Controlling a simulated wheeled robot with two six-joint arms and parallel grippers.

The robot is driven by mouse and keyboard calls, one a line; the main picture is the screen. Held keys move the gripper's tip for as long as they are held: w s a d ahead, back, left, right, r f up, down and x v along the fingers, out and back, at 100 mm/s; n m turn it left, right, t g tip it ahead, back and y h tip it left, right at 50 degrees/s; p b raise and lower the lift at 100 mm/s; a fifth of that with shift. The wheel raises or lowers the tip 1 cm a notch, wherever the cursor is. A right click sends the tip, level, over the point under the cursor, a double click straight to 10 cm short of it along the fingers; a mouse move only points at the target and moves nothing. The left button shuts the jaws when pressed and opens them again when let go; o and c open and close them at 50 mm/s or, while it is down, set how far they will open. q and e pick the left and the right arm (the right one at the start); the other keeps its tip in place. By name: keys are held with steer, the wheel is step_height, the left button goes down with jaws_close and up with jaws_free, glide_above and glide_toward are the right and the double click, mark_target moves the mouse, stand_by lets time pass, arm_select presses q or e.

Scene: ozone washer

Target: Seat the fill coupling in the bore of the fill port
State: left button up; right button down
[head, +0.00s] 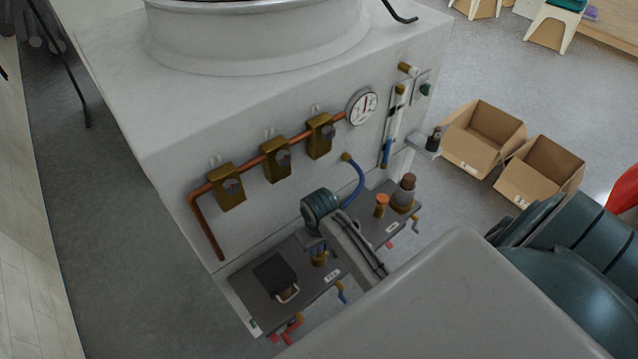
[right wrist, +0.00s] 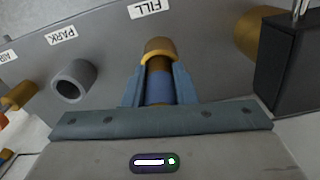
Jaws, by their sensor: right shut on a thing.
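My right gripper (right wrist: 158,82) is shut on the fill coupling (right wrist: 158,91), which shows a blue band and a darker brown nose between the teal fingers. The brass fill port (right wrist: 160,47) is straight ahead of the nose, beside the FILL label. The nose overlaps the port's rim in this view; I cannot tell how deep it sits in the bore. In the head view my right gripper (head: 315,240) is low over the deck, with the brass port (head: 319,259) just below it. The coupling is mostly hidden there. My left gripper is out of view.
A grey PARK tube (right wrist: 72,80) is left of the port. A brass cylinder (right wrist: 260,34) and a black box (right wrist: 292,65) are close on the right. A blue hose (head: 357,182) hangs behind my gripper. An orange-capped fitting (head: 381,205) stands farther right on the deck.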

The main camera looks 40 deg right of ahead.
steer(key=shift+f, duration=0.1)
steer(key=shift+w+f, duration=0.1)
steer(key=shift+f, duration=0.2)
steer(key=c, duration=1.2)
jaws_free()
steer(key=shift+f, duration=0.1)
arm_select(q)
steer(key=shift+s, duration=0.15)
arm_select(e)
steer(key=shift+o, duration=0.2)
steer(key=shift+s+d, duration=0.1)
steer(key=shift+s, duration=0.1)
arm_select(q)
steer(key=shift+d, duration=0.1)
